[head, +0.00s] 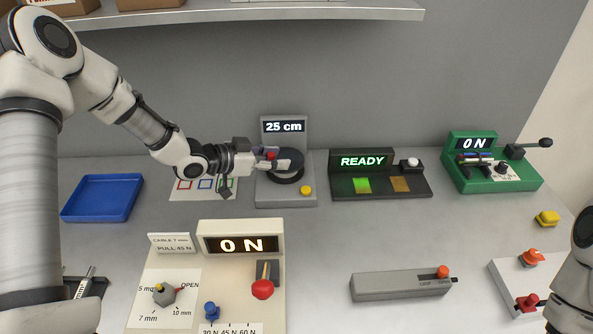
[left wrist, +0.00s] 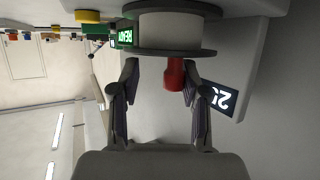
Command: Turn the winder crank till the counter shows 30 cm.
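The winder (head: 286,196) is a grey unit with a dark drum (head: 287,167) and a yellow button (head: 306,190). Its counter (head: 284,127) reads 25 cm. The red crank knob (head: 271,155) is at the drum's left side. My left gripper (head: 278,160) reaches in from the left at the knob. In the left wrist view the gripper's fingers (left wrist: 160,95) are apart, with the red knob (left wrist: 175,74) between their tips, nearer the right finger and with a gap to the left one. The counter shows partly there (left wrist: 222,98). My right gripper is out of view.
A blue tray (head: 102,198) lies left. A READY unit (head: 380,180) and a green ON unit (head: 490,176) stand right of the winder. A cream ON panel (head: 215,285) and a grey bar device (head: 402,285) are in front. A shelf (head: 250,14) hangs above.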

